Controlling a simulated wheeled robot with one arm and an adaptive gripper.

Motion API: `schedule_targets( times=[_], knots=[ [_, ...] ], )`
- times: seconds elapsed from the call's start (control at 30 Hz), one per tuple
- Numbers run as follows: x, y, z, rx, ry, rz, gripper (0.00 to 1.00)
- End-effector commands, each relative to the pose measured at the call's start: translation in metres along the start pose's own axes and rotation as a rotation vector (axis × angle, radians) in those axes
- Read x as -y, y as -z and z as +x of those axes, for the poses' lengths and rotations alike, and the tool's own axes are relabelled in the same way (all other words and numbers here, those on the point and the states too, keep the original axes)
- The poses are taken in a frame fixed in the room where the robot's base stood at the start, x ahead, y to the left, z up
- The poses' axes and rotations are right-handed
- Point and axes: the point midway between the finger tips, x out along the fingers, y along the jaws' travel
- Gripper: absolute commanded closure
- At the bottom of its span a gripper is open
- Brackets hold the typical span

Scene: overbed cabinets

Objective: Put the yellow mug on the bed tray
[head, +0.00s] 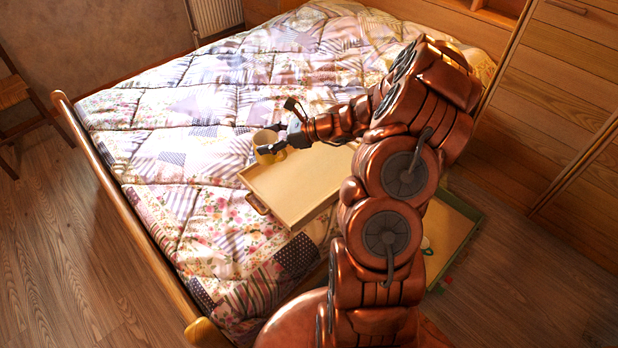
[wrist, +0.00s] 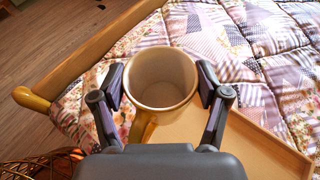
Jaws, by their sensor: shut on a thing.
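The yellow mug (head: 266,146) is held upright in my gripper (head: 283,142), by the far left corner of the bed tray in the head view. In the wrist view the mug (wrist: 161,80) sits between both fingers of my gripper (wrist: 162,86), its opening facing the camera and its handle toward the palm. The inside looks empty. The bed tray (head: 285,185) is a pale wooden tray with a raised rim, lying on the bed. Its surface (wrist: 238,150) shows below and right of the mug in the wrist view. I cannot tell whether the mug touches the tray.
The bed (head: 200,150) has a patchwork quilt and a wooden side rail (head: 120,205). A green-edged tray or box (head: 462,225) stands low at the right, partly hidden by my arm. Wooden cabinets (head: 560,90) line the right side. The visible bed tray surface is clear.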

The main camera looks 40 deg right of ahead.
Motion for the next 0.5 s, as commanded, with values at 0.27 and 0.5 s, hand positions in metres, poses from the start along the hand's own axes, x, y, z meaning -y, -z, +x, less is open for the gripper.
schedule_targets(
  times=[0.27, 0.5],
  knots=[
    [0.034, 0.091, -0.068, -0.002, 0.108, 0.038, 0.71],
    [0.045, 0.16, -0.128, -0.006, 0.188, 0.075, 0.71]
  ],
)
